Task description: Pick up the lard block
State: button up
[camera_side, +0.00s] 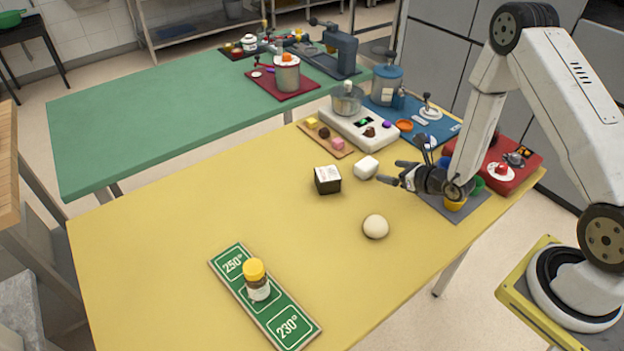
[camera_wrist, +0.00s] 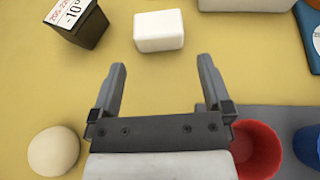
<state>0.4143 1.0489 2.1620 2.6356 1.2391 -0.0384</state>
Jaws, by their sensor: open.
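The lard block is most likely the white rounded block (camera_side: 366,167) lying on the yellow table (camera_side: 190,220). In the wrist view the white block (camera_wrist: 159,31) lies ahead of my gripper (camera_wrist: 161,80), a little beyond the fingertips and roughly between their lines. My gripper (camera_side: 392,173) is open and empty, to the right of the block in the side view and apart from it. Nothing hides the block in the wrist view.
A black box with a white label (camera_side: 328,179) stands left of the block. A pale ball (camera_side: 375,227) lies nearer the front. A white scale (camera_side: 360,127) stands behind. A red cup (camera_wrist: 256,150) is beside my gripper. A jar (camera_side: 256,280) stands on a green board (camera_side: 285,318).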

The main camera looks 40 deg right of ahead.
aim_at(369, 164)
jog(key=shift+x, duration=1.1)
jog(key=shift+w, duration=0.15)
jog(key=shift+x, duration=2.5)
jog(key=shift+a+r, duration=0.1)
jog(key=shift+a, duration=0.05)
jog(key=c, duration=1)
jog(key=shift+o, duration=0.2)
jog(key=shift+r, duration=0.2)
jog(key=shift+r, duration=4.85)
